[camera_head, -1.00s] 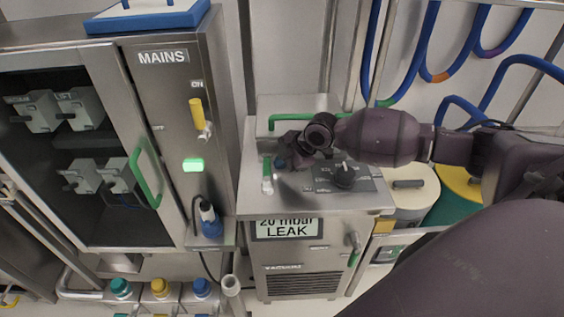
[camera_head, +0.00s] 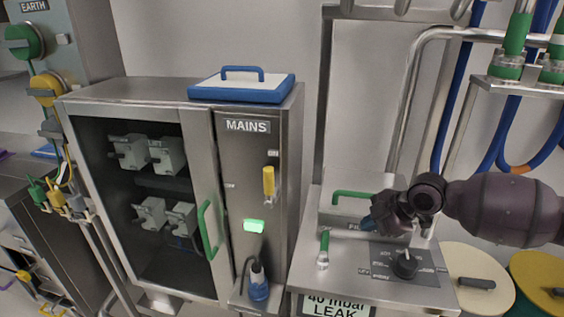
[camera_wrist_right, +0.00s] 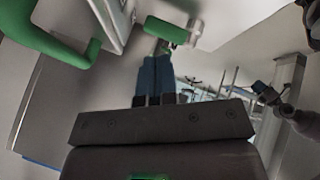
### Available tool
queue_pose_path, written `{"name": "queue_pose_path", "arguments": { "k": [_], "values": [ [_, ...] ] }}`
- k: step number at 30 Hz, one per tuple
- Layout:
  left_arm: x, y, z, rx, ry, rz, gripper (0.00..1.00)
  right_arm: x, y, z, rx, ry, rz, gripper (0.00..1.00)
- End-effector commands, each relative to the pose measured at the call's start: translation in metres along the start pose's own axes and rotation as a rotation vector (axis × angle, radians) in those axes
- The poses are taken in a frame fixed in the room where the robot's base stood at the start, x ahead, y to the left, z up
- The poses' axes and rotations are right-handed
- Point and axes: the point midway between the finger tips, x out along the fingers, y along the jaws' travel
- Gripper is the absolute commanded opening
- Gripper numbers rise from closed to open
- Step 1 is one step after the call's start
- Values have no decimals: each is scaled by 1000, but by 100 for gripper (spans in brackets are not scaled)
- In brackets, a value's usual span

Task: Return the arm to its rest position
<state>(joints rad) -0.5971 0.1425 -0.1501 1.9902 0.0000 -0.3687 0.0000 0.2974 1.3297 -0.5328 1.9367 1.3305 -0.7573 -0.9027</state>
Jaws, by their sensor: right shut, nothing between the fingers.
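My right arm (camera_head: 505,209), dark purple, comes in from the right in the head view. My right gripper (camera_head: 370,222) hangs over the back of the steel vacuum unit, to the right of a small green-topped lever (camera_head: 323,250) and close to the unit's green handle (camera_head: 352,194). It is shut and empty. In the wrist view its blue fingers (camera_wrist_right: 156,78) lie together, with a green grip (camera_wrist_right: 166,30) beyond their tips and a larger green handle (camera_wrist_right: 50,38) at upper left. My left gripper is not in view.
A black knob (camera_head: 405,264) sits on the unit's top, above a sign reading 40 mbar LEAK (camera_head: 337,307). The MAINS cabinet (camera_head: 247,126) with a yellow lever (camera_head: 268,181) stands to the left. Pipes and blue hoses (camera_head: 458,95) rise behind, and drums (camera_head: 480,283) stand at right.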

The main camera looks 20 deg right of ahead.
Motion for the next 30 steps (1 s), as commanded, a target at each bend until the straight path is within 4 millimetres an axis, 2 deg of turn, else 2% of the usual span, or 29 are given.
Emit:
{"name": "queue_pose_path", "arguments": {
  "k": [4,7,12,18,25,30],
  "values": [
    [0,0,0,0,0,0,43,4,-6,-2,4,2,-8,0],
    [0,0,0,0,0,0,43,18,-27,-8,22,8,-35,0],
    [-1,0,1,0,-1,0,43,49,-88,-28,91,13,-90,0],
    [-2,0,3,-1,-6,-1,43,69,-150,-50,218,-11,-108,0],
    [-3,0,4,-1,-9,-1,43,72,-205,-68,428,-72,-74,0],
    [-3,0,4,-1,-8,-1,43,62,-238,-72,638,-150,-16,0]
  ]
}}
